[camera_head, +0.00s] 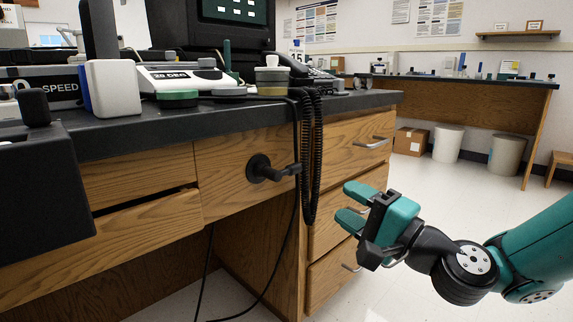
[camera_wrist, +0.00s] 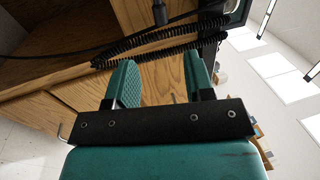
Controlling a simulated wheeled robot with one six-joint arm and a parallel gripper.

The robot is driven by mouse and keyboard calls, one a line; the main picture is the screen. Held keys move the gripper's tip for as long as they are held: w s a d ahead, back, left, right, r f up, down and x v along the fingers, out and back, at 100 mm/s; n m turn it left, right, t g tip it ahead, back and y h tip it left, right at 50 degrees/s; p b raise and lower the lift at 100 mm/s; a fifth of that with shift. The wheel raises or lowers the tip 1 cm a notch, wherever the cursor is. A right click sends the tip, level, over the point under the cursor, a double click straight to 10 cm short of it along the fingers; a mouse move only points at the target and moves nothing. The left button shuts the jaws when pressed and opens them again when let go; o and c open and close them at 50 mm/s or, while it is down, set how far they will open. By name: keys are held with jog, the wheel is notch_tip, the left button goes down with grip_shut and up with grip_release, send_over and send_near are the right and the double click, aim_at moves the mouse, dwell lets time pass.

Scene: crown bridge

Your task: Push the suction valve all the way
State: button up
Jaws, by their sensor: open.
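The suction valve (camera_head: 268,169) is a black lever on a round flange on the wooden front below the black bench top. Its handle points right in the head view. My gripper (camera_head: 347,205) is right of the valve and slightly lower in the picture, apart from it, with its teal fingers open and empty. In the wrist view my gripper (camera_wrist: 160,65) shows both fingers spread. A dark bar at the top edge there (camera_wrist: 160,13) may be the valve handle; most of it is out of frame.
A black coiled cord (camera_head: 312,155) hangs just right of the valve handle, between it and my gripper; it crosses the wrist view too (camera_wrist: 165,40). A straight cable (camera_head: 293,225) hangs below. Wooden drawers (camera_head: 340,195) with metal pulls stand behind my gripper. Open floor lies right.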

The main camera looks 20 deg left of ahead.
aim_at(297, 172)
jog(key=b+x, duration=0.1)
jog(key=x, duration=1.4)
jog(key=shift+a+r, duration=0.1)
jog(key=shift+a, duration=0.15)
jog(key=shift+c, duration=0.2)
grip_shut()
